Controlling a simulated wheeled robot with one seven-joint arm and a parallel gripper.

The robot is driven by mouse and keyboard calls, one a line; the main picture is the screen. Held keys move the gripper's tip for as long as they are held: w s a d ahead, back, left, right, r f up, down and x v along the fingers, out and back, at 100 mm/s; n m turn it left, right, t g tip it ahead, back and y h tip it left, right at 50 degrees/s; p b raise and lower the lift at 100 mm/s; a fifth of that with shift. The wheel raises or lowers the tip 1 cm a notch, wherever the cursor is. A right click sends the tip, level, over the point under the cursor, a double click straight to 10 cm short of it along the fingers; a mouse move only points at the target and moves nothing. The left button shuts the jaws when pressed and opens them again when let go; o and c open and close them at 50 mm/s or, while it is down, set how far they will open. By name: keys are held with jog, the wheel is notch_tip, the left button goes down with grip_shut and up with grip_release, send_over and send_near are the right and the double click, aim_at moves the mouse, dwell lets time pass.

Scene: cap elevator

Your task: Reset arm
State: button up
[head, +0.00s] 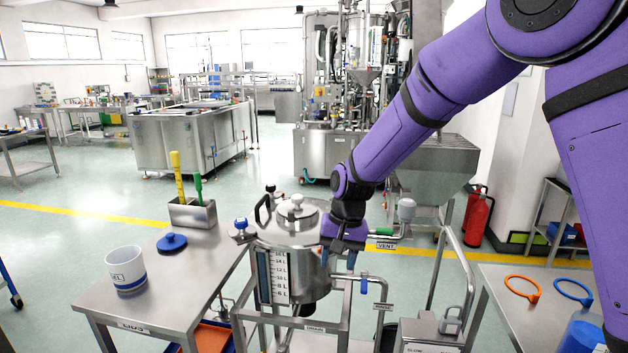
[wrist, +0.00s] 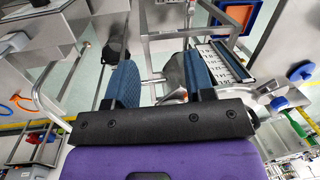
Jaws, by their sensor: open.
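My purple arm reaches from the upper right to the steel vessel in the head view. My gripper (head: 345,247) is at the right side of the steel vessel (head: 300,262), in front of its upper wall. In the wrist view my gripper (wrist: 160,75) shows two blue padded fingers standing apart with nothing between them. The vessel has a domed lid and a level scale (head: 278,276) on its front; the scale also shows in the wrist view (wrist: 228,62). Whether a finger touches the vessel cannot be told.
A steel table (head: 165,315) at left bears a white cup (head: 127,270), a blue cap (head: 172,242) and a tool holder (head: 192,213). A right table (head: 512,318) bears an orange ring (head: 522,288) and a blue ring (head: 573,291). Pipes and rails surround the vessel.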

jog(key=s+d+r+t, duration=0.1)
jog(key=s+d+r, duration=0.4)
jog(key=d+r, duration=0.25)
jog(key=s+d+r+t, duration=0.2)
jog(key=s+d+r, duration=0.3)
jog(key=r, duration=0.4)
jog(key=s+d+r+t, duration=0.1)
jog(key=s+d+r, duration=0.1)
jog(key=s+d, duration=0.4)
jog(key=s+d+r+t+h, duration=0.1)
jog(key=s+d, duration=0.5)
jog(key=s, duration=0.6)
jog(key=shift+s+d+r+n+t+h, duration=0.3)
jog(key=shift+s+d+r+t, duration=0.1)
jog(key=shift+r, duration=0.3)
